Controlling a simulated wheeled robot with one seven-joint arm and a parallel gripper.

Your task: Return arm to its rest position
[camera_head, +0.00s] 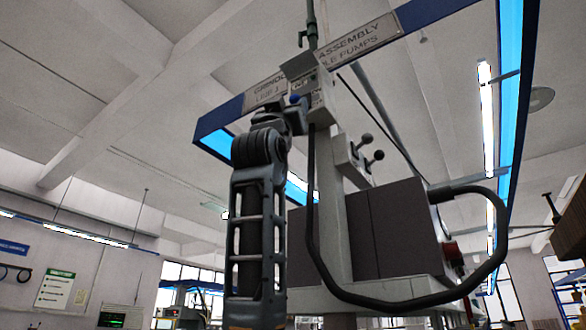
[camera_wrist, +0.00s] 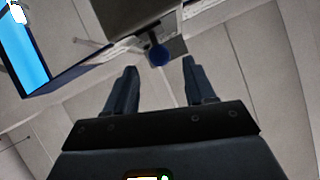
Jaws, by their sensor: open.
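My arm (camera_head: 258,220) stands raised in the head view, its upper end close to a small control box (camera_head: 318,92) below the hanging sign. In the wrist view my gripper (camera_wrist: 159,66) is open, its two dark fingers well apart with nothing held. A round blue knob (camera_wrist: 158,56) shows in the gap near the fingertips; whether it lies between them or beyond them I cannot tell. The blue knob (camera_head: 295,98) also shows in the head view, just above my arm's end. The fingers are hard to make out in the head view.
A blue-edged sign frame (camera_head: 365,40) with lit strips hangs overhead. A dark grey cabinet (camera_head: 385,235) on a pale post stands right of my arm. A thick black hose (camera_head: 400,300) loops in front of it. Two dark ball-ended levers (camera_head: 372,147) stick out from the post. The left side is open.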

